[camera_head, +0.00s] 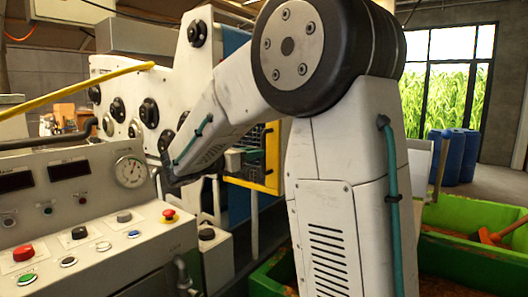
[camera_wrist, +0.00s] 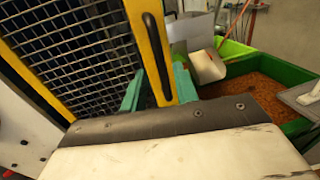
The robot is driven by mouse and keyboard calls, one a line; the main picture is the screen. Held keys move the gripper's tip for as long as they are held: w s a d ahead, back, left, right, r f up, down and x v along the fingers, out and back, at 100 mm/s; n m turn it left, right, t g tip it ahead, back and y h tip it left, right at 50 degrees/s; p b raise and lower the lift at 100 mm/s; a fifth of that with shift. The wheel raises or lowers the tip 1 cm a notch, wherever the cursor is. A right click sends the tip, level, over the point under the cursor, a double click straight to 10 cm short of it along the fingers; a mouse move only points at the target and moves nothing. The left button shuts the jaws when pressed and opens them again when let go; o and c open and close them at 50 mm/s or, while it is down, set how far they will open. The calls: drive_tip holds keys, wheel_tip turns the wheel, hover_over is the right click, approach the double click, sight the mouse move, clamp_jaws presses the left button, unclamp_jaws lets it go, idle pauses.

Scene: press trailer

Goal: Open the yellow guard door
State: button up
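The yellow guard door (camera_wrist: 148,35) fills the left of the wrist view, with a yellow frame around dark wire mesh. A long black handle (camera_wrist: 157,60) runs along its right frame bar. My gripper (camera_wrist: 157,92) has two teal fingers spread apart, one on each side of that bar near the handle's lower end. I cannot tell whether the fingers touch the bar or the handle. In the head view the guard door (camera_head: 271,158) shows partly behind my arm, with a teal finger of my gripper (camera_head: 240,160) in front of it. Whether the door is ajar is unclear.
A grey control panel (camera_head: 75,225) with buttons and a gauge stands at the left. A green bin (camera_head: 455,222) with brown granules stands at the right; it also shows in the wrist view (camera_wrist: 290,72). Blue drums (camera_head: 452,155) stand farther back near a window.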

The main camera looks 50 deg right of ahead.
sight(263, 169)
drive_tip(key=d, duration=0.5)
drive_tip(key=shift+s, duration=0.2)
clamp_jaws()
